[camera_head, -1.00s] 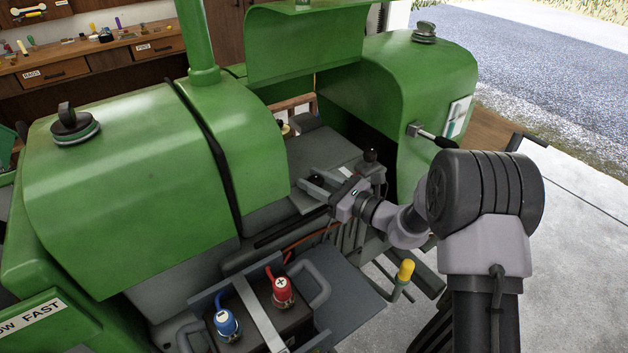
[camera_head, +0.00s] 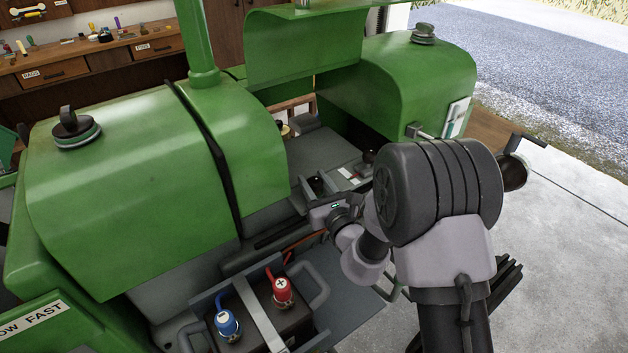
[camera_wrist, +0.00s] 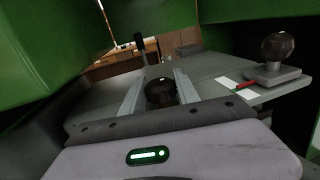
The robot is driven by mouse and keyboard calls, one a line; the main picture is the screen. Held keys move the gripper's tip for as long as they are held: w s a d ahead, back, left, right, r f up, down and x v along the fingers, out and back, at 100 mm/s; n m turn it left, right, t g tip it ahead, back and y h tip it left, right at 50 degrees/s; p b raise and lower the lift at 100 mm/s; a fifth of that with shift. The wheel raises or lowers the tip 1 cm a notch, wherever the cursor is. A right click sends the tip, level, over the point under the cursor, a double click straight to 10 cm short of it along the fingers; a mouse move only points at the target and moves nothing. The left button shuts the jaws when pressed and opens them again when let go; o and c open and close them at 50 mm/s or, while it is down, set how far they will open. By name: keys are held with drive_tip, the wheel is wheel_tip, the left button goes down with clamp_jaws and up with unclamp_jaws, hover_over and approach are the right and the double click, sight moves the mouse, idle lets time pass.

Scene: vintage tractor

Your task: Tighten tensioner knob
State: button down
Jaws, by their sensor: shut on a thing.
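A dark round knob (camera_wrist: 160,92) stands between the two pale fingers of my gripper (camera_wrist: 160,88) in the wrist view. My gripper is shut on this knob. In the head view the knob (camera_head: 317,183) shows at the fingers of my gripper (camera_head: 312,190), over the grey deck. A second dark knob (camera_wrist: 277,47) sits on a grey slide with a red pointer beside a white label plate, to the right and apart from my gripper. It also shows in the head view (camera_head: 368,157). I cannot read which knob is the tensioner.
A battery (camera_head: 262,315) with red and blue terminal caps lies in front of the deck. The green hood (camera_head: 130,190) is at the left and a green fender (camera_head: 415,80) at the right. A black-topped lever (camera_wrist: 139,42) rises behind the gripped knob.

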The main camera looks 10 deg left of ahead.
idle(0.4)
drive_tip(key=c, duration=0.9)
unclamp_jaws()
drive_tip(key=p+v, duration=0.7)
drive_tip(key=v, duration=1)
drive_tip(key=shift+s, duration=0.3)
drive_tip(key=shift+a, duration=0.1)
